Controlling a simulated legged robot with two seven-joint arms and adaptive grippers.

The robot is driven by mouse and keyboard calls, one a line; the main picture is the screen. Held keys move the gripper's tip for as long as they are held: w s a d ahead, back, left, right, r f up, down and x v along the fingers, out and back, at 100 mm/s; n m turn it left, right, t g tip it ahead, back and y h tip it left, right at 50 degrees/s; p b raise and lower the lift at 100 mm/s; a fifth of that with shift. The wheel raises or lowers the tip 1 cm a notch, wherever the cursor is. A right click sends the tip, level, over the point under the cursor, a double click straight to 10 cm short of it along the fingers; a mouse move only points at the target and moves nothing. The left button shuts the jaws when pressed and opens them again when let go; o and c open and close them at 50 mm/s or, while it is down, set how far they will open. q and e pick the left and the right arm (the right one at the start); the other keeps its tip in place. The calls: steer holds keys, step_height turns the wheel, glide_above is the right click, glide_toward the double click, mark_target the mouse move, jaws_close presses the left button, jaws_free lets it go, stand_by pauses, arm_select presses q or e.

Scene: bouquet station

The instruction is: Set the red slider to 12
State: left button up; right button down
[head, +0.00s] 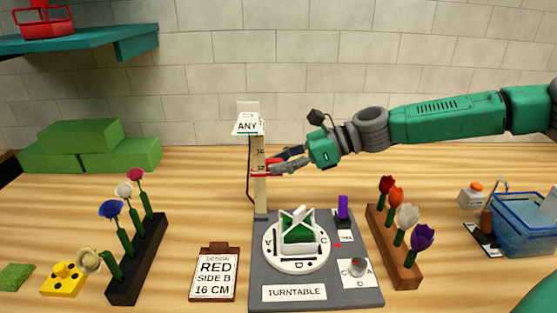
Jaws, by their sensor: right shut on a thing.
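The red slider (260,174) sits on an upright wooden post (260,200) at the back left of the grey turntable board. Dark numbers on the post are small; 14 shows higher up and what looks like 12 is just above the slider. The exact reading is too small to tell. My right gripper (273,167) reaches in from the right and is shut on the slider's right side. Its fingers partly cover the slider. My left gripper is not in view.
The grey board (372,294) bears a white turntable dial (276,263) and a purple switch (343,208). Flower racks stand left (123,290) and right (406,275). A blue basket (525,232) stands far right.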

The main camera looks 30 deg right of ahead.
steer(key=shift+d+f, duration=0.1)
steer(key=shift+f, duration=0.15)
steer(key=c, duration=1.5)
jaws_free()
steer(key=shift+w+d+f, duration=0.1)
steer(key=shift+w, duration=0.05)
steer(key=shift+v, duration=6)
steer(key=shift+w+d, duration=0.1)
steer(key=shift+w, duration=0.05)
